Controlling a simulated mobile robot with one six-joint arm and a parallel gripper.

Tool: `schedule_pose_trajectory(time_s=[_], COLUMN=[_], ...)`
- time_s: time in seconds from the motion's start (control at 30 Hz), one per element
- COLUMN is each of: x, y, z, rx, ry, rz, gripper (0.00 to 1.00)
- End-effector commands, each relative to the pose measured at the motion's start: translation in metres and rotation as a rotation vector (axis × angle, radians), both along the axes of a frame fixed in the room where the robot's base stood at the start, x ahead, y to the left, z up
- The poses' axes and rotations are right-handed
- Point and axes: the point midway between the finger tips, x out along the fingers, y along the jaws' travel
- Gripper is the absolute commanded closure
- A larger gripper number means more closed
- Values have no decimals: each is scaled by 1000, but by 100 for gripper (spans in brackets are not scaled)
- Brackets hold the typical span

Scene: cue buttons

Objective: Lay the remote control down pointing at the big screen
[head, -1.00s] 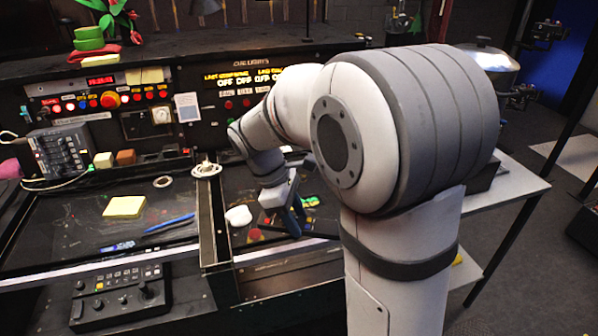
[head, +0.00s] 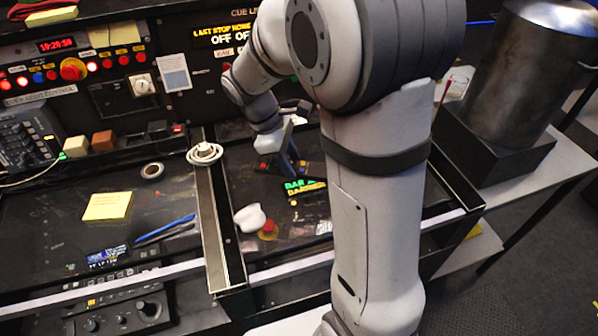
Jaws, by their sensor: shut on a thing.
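My gripper (head: 287,165) points down over the right-hand desk bay, its dark fingers partly hidden by their angle to the camera. It is shut on a small dark thing, which I take to be the remote control; its outline merges with the dark desk, so I cannot tell which way it points. The fingers are close above the desk surface or touching it; I cannot tell which. No large screen is clearly in view. A small display with yellow letters (head: 222,38) is on the back panel.
A lit green and yellow label (head: 304,187), a white lump (head: 250,218) and a red button (head: 269,228) lie near my gripper. A raised divider (head: 213,215) separates the left bay, with yellow notes (head: 107,206) and a blue pen (head: 165,228). A metal pot (head: 520,85) stands at right.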

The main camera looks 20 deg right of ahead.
Motion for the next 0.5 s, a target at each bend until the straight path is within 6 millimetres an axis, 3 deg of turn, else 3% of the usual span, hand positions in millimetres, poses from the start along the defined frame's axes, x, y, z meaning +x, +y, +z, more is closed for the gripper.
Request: schedule_pose_trajectory(time_s=[0.5], x=[-1], y=[1], z=[-57], rx=[0], ry=[2], rz=[1], gripper=[84])
